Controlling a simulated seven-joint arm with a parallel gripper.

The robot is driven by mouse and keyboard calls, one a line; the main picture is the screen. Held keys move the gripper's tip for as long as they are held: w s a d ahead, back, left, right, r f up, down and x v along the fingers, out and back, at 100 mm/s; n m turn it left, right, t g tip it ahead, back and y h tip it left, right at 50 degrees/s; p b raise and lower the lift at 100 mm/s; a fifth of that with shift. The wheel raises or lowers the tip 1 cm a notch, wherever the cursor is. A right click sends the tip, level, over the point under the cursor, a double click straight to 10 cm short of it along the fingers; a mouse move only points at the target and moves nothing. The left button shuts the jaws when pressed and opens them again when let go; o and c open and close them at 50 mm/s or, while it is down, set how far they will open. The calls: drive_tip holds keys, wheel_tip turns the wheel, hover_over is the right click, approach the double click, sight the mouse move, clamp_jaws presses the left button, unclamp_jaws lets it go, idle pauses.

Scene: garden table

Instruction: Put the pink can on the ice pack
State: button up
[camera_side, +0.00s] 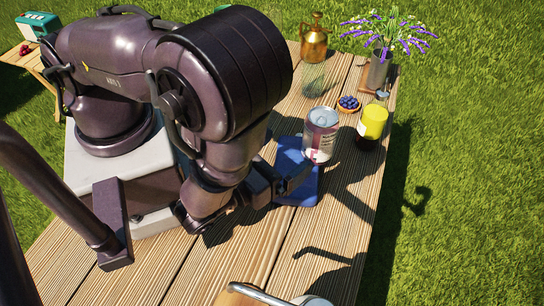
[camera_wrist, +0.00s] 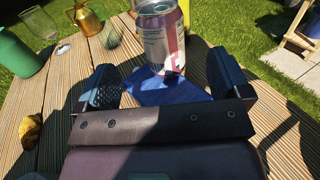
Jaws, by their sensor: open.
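The pink can (camera_side: 320,138) stands upright on the far right part of the blue ice pack (camera_side: 298,193) in the side view. In the wrist view the can (camera_wrist: 161,38) is ahead of my gripper (camera_wrist: 163,82), its base over the far part of the ice pack (camera_wrist: 165,92). My gripper is open, its two dark fingers spread wide apart with nothing between them but a view of the pack. In the side view my gripper (camera_side: 283,180) is low beside the near part of the pack, partly hidden by my arm. The can is apart from the fingers.
A brass jug (camera_side: 314,44) and a flower vase (camera_side: 379,70) are farther back. A green cup (camera_wrist: 16,54) stands at left in the wrist view.

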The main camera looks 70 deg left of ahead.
drive_tip(key=shift+v, duration=1.1)
drive_tip(key=a+r+n+g+y, duration=0.7)
drive_tip(key=a+r+n+g, duration=0.55)
drive_tip(key=n+g, duration=0.5)
wheel_tip(320, 180, up, 13)
drive_tip(key=s+n+t+h, duration=0.2)
drive_tip(key=n+t+h, duration=0.4)
drive_tip(key=n+h, duration=0.6)
drive_tip(key=n, duration=0.3)
drive_tip(key=shift+s+h, duration=0.2)
drive_tip(key=shift+h, duration=0.1)
drive_tip(key=shift+o, duration=0.4)
drive_tip(key=shift+a+f, duration=0.1)
